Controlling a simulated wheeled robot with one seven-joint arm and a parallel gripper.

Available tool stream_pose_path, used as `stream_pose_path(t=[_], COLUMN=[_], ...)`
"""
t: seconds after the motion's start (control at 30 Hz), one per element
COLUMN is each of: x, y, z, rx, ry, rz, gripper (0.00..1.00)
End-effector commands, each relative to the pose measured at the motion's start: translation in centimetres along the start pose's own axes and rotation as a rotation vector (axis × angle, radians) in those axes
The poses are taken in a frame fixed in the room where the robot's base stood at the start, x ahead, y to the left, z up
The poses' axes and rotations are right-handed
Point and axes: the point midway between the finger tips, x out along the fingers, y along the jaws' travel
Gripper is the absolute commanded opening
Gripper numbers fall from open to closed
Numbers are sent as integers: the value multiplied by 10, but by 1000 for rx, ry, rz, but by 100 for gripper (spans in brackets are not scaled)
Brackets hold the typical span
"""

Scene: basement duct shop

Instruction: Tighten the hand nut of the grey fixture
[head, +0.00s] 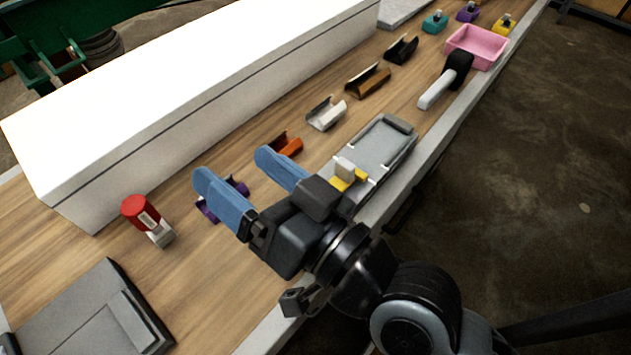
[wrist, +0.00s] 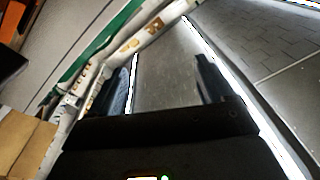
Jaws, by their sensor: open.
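My gripper (head: 225,180) is open, its two blue fingers apart and reaching up-left over the wooden bench, with nothing seen between them. In the wrist view, both dark finger ends show apart, with a grey surface beyond them. A small upright item with a red top and grey base (head: 160,234) stands left of my fingers, apart from them; I cannot tell if it is the grey fixture. Small teal (head: 434,22), purple (head: 467,12) and yellow (head: 503,23) fixtures with knob-like tops stand at the far end. No hand nut can be made out for certain on a grey fixture.
A long white box (head: 200,90) runs along the bench's back. Channel pieces, orange (head: 288,144), white (head: 326,113), brown (head: 368,80) and black (head: 401,49), lie in a row. A grey tray (head: 383,147), pink bin (head: 478,45) and grey slab (head: 65,315) also occupy the bench.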

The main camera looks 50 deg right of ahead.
Motion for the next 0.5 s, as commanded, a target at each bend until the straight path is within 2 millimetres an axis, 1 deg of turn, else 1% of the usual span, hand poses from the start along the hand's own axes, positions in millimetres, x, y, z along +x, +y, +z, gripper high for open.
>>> stream_pose_path(t=[0.03,0.07,0.1,0.2,0.3,0.4,0.5], x=[15,24,36,65,88,105,117], y=[-7,-12,-20,-42,-64,-87,-110], z=[-10,-16,-26,-50,-76,-99,-120], rx=[12,21,30,44,39,13,-31], ry=[28,42,61,104,139,163,177], rz=[-26,-46,-76,-162,-257,-357,-462], gripper=[81,81,81,81,81,81,81])
